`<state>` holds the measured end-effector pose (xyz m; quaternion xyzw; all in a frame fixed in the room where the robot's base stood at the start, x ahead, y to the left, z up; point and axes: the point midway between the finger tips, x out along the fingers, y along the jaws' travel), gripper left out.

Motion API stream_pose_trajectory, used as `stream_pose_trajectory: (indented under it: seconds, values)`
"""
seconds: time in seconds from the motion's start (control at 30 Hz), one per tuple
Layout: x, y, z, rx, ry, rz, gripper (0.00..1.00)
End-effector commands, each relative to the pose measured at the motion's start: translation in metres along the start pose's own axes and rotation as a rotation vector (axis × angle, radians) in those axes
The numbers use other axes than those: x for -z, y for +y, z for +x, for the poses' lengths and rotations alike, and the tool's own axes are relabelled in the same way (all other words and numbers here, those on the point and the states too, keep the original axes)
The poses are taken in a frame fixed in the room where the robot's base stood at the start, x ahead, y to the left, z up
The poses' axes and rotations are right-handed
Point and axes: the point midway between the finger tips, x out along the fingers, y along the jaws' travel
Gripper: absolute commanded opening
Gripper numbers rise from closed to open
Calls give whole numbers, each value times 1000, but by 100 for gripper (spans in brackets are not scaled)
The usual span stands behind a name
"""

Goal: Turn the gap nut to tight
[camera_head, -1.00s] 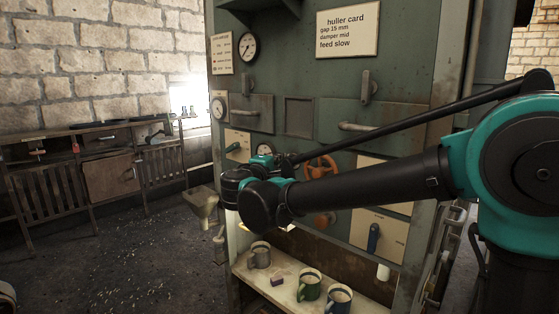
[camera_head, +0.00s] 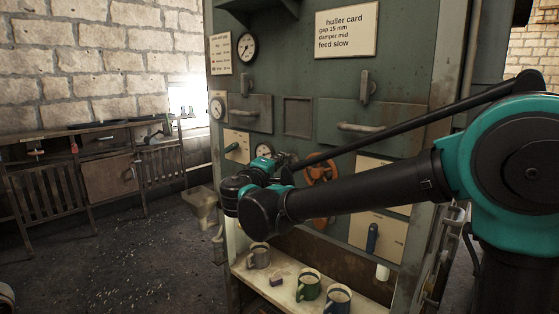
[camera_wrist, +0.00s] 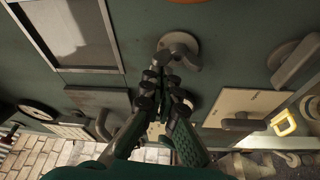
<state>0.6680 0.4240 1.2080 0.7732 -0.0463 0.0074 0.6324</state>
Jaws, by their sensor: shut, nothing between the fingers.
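In the wrist view, a grey round-based fitting with a stubby arm (camera_wrist: 180,46) stands out from the green panel just beyond my fingertips. It may be the gap nut, but no label there is readable. My gripper (camera_wrist: 167,82) is shut and empty, with its fingertips close to the fitting; I cannot tell whether they touch it. The sign (camera_head: 346,33) on the machine reads "huller card, gap 15 mm, damper mid, feed slow".
An orange handwheel (camera_head: 322,169) sits partly behind my forearm. A blue-handled lever (camera_head: 372,238) is on a pale plate at the right. Mugs (camera_head: 309,285) stand on the shelf below. Gauges (camera_head: 247,46) are on the panel's left. The floor at left is open.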

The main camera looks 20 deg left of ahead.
Motion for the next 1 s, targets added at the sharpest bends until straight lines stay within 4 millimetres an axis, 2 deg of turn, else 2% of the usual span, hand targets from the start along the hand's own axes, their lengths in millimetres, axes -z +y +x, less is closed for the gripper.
stream_pose_trajectory:
  seconds: [1.0]
  values:
    - [-17,2,-6,-307,-1,872,0]
